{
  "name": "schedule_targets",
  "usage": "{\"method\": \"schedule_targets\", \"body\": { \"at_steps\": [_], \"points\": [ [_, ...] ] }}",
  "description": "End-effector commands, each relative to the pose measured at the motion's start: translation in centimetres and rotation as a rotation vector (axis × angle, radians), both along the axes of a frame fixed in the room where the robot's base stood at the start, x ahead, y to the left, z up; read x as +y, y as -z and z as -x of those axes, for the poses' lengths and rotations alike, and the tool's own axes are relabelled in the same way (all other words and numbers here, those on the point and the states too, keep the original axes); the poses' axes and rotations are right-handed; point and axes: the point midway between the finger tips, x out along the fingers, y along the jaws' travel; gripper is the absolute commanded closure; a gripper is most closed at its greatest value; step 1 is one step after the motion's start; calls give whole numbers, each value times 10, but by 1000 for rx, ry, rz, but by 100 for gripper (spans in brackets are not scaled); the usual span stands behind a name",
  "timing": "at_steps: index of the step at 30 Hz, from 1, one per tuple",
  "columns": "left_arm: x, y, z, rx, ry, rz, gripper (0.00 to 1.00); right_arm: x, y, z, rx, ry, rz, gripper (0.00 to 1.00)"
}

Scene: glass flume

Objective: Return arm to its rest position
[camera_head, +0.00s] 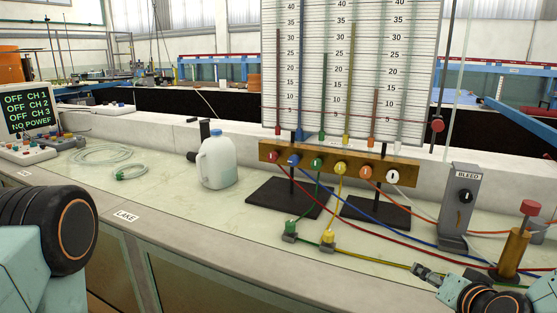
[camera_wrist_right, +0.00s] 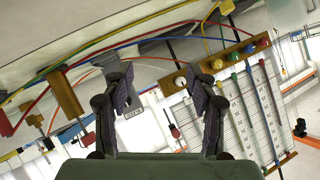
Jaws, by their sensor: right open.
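My right gripper (camera_wrist_right: 157,88) is open and empty in the right wrist view, its two dark fingers well apart. The grey bleed box (camera_wrist_right: 132,106) shows beyond the left finger, and the wooden valve block (camera_wrist_right: 215,65) beyond the right finger. In the head view my right arm (camera_head: 470,293) enters at the bottom right corner, low over the front of the bench near the tubes. My left arm (camera_head: 50,230) shows at the lower left as a large black joint with teal links. My left gripper is out of the picture.
On the bench (camera_head: 220,240) stand a white jug (camera_head: 216,165), the valve block (camera_head: 340,168) under the scale board, the bleed box (camera_head: 460,205) and a brass post with a red knob (camera_head: 516,245). Coloured tubes cross the bench beside my right arm. The front left of the bench is clear.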

Motion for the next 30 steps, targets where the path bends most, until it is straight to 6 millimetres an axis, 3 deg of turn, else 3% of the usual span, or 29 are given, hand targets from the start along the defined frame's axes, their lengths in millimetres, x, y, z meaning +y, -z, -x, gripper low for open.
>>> {"method": "schedule_targets", "body": {
  "at_steps": [1,5,9,15,18,21,24,30],
  "points": [
    [0,8,0,0,0,0,42,14,28,12,73,-39,0,42],
    [0,21,0,1,0,0,42,48,95,52,277,-123,-11,42],
    [0,36,0,1,0,0,42,76,164,109,503,-206,5,42],
    [0,59,0,1,0,0,42,103,248,206,815,-340,81,42],
    [0,70,0,1,0,0,42,110,280,252,936,-423,138,42],
    [0,78,0,1,0,0,42,115,302,287,1017,-491,178,42],
    [0,83,0,1,0,0,42,118,315,308,1063,-529,194,42],
    [0,83,0,0,0,0,42,118,318,317,1084,-533,191,42]
  ]
}}
